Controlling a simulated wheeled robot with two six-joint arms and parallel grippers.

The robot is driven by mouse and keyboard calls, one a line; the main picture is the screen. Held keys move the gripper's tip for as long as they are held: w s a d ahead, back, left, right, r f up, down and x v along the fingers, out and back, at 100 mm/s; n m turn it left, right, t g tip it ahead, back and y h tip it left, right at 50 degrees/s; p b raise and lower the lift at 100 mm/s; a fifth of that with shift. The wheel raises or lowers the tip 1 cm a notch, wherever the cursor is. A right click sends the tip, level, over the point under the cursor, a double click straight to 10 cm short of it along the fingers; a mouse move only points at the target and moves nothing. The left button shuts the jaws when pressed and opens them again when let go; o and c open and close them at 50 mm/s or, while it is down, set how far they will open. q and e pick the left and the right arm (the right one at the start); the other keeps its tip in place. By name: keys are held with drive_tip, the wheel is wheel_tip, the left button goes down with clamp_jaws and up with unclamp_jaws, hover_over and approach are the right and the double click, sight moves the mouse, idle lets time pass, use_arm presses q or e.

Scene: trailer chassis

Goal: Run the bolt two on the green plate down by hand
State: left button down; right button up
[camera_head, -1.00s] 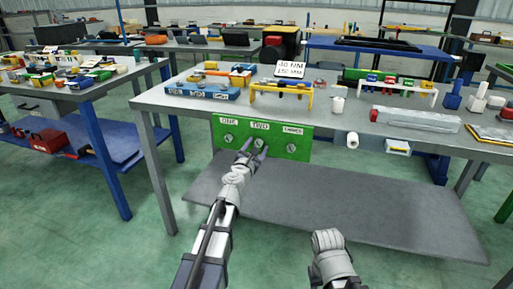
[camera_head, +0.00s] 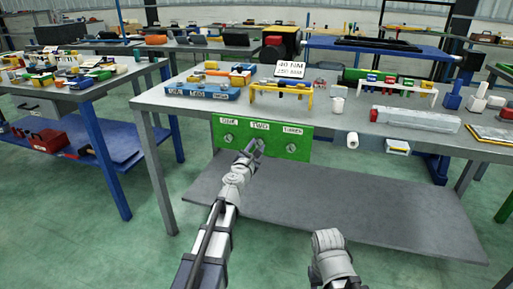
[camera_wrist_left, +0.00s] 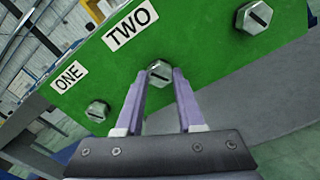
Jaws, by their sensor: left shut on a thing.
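The green plate (camera_head: 295,131) hangs from the front edge of the grey bench, with labels ONE, TWO and a third too small to read. It also shows in the left wrist view (camera_wrist_left: 210,60). My left gripper (camera_head: 255,148) is at its middle; in the left wrist view its fingers (camera_wrist_left: 159,76) are shut on bolt two (camera_wrist_left: 160,72), a hex head with a dark mark. The gripper mostly hides this bolt in the head view. Bolt one (camera_wrist_left: 97,111) and the third bolt (camera_wrist_left: 254,16) stand clear on either side. My right arm shows at the bottom, its gripper out of view.
On the bench top are a blue tray (camera_head: 203,92), a yellow rack (camera_head: 282,101) with a 40 NM sign (camera_head: 290,70), and a white rack (camera_head: 400,87). A white roll (camera_head: 352,140) is at the front edge. The lower grey shelf (camera_head: 340,205) is bare.

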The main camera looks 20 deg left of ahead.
idle(0.3)
use_arm(q)
drive_tip(key=c, duration=0.5)
unclamp_jaws()
drive_tip(key=shift+s, duration=0.1)
drive_tip(key=s, duration=0.7)
drive_tip(key=shift+s+a, duration=0.1)
drive_tip(key=shift+s, duration=0.25)
